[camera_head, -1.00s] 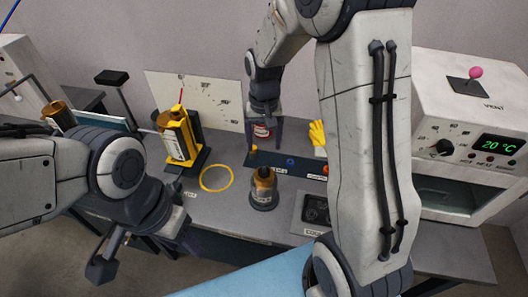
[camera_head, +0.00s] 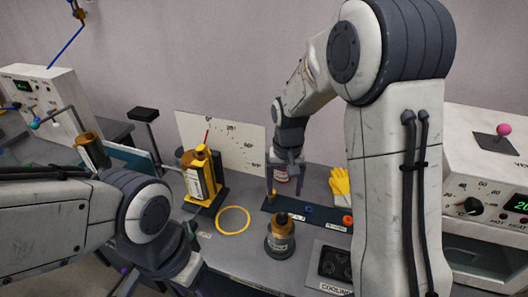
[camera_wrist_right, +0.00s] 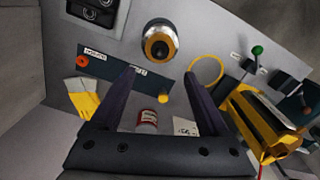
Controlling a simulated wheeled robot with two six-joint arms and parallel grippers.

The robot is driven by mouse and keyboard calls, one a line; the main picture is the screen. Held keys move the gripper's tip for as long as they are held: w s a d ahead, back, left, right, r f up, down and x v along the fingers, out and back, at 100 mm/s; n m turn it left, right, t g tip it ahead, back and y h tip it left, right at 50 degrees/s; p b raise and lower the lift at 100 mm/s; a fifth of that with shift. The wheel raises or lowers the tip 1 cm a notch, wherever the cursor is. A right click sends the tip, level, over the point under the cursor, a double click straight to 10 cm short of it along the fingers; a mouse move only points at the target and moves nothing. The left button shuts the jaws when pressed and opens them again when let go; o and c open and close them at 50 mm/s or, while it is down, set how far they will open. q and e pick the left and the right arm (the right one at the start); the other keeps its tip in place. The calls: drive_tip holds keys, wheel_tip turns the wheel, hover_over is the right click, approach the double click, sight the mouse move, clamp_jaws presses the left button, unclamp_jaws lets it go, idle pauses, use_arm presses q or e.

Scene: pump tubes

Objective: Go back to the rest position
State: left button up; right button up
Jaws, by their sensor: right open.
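My right gripper (camera_head: 285,180) points down over the back of the bench, its two dark fingers apart. In the right wrist view the fingers (camera_wrist_right: 160,80) are spread with nothing clasped. A red can with a white label (camera_head: 281,174) shows between and behind them; it also shows in the wrist view (camera_wrist_right: 147,120), apart from the fingers. My left arm comes in at the lower left; its gripper (camera_head: 122,283) is partly cut off by the lower edge, so its jaws are unclear. An amber-topped vessel on a dark base (camera_head: 280,238) stands upright on the bench.
A yellow bottle-like unit (camera_head: 200,176) stands beside a yellow ring (camera_head: 233,220). A dark strip (camera_head: 325,222) holds coloured parts, with yellow gloves (camera_head: 340,184) behind. A cooling plate (camera_head: 335,265) lies in front. A white oven (camera_head: 480,160) stands right, a control box (camera_head: 40,95) left.

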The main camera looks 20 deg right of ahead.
drive_tip(key=shift+a, duration=0.1)
drive_tip(key=s+a+r+n, duration=0.5)
drive_tip(key=s+a, duration=0.6)
drive_tip(key=s+a+n, duration=0.1)
drive_tip(key=s+n, duration=0.1)
drive_tip(key=s, duration=0.4)
drive_tip(key=s+a+r+n+y, duration=0.1)
drive_tip(key=s+a+n, duration=0.1)
drive_tip(key=s, duration=0.4)
drive_tip(key=shift+s+n, duration=0.35)
drive_tip(key=shift+n, duration=0.45)
drive_tip(key=shift+r, duration=0.15)
